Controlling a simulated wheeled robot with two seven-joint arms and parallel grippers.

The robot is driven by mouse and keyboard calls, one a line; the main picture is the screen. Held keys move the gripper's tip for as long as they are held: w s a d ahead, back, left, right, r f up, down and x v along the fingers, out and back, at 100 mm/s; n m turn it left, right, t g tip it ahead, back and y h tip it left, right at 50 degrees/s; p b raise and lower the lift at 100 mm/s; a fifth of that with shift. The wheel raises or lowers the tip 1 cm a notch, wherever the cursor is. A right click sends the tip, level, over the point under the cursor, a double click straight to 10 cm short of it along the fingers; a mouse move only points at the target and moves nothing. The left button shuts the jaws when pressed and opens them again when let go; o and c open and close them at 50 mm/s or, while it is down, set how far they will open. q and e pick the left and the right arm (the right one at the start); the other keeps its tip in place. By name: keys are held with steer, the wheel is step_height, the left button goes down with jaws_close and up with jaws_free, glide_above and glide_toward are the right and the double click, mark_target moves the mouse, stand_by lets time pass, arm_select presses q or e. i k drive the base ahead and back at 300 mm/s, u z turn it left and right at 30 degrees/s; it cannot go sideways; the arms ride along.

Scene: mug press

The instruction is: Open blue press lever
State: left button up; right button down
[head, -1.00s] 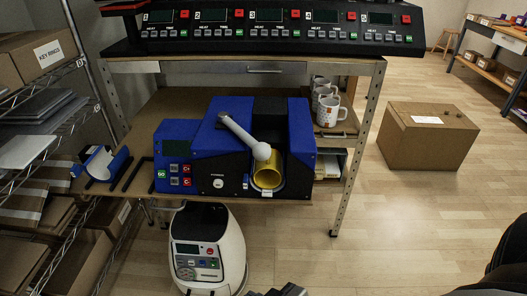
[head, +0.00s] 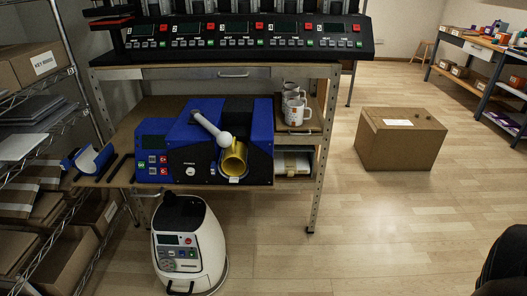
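The blue press (head: 255,130) stands on the bench shelf, with a black front and a small control panel on its left. Its lever (head: 208,127) is a light grey rod that slants down to the right. The lever ends in a round knob (head: 225,140) in front of the press opening. A yellow cylindrical piece (head: 234,160) sits in the opening just below the knob; I cannot tell whether the knob touches it. Neither of my grippers is in view, and nothing touches the lever.
White mugs (head: 297,112) stand right of the press. A row of control units (head: 240,35) is on the upper shelf. A white and black machine (head: 188,250) stands on the floor below. A cardboard box (head: 400,140) is at right. The floor (head: 370,230) before it is clear.

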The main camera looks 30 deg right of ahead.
mark_target(224, 139)
steer(key=z, duration=0.55)
steer(key=i, duration=1.05)
steer(key=z, duration=0.05)
